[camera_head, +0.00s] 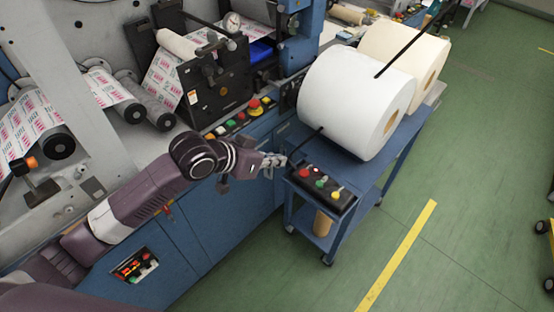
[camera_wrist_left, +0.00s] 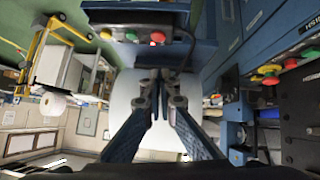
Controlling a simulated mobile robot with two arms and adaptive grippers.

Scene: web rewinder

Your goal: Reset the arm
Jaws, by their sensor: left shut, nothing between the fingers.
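My left arm (camera_head: 135,190) reaches in from the left of the head view, in front of the blue machine. My left gripper (camera_head: 279,160) is shut and empty, just left of a small black control box (camera_head: 320,186) with red and green buttons. In the left wrist view the two fingers (camera_wrist_left: 155,78) meet in the middle, with a large white roll (camera_wrist_left: 124,95) behind them. The control box (camera_wrist_left: 135,36) shows at the top of that view. My right gripper is not in view.
Two large paper rolls, one white (camera_head: 350,95) and one cream (camera_head: 408,50), rest on a blue wheeled cart (camera_head: 375,185). A machine panel (camera_head: 240,118) with coloured buttons lies behind my gripper. Green floor (camera_head: 470,200) with a yellow line is open at the right.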

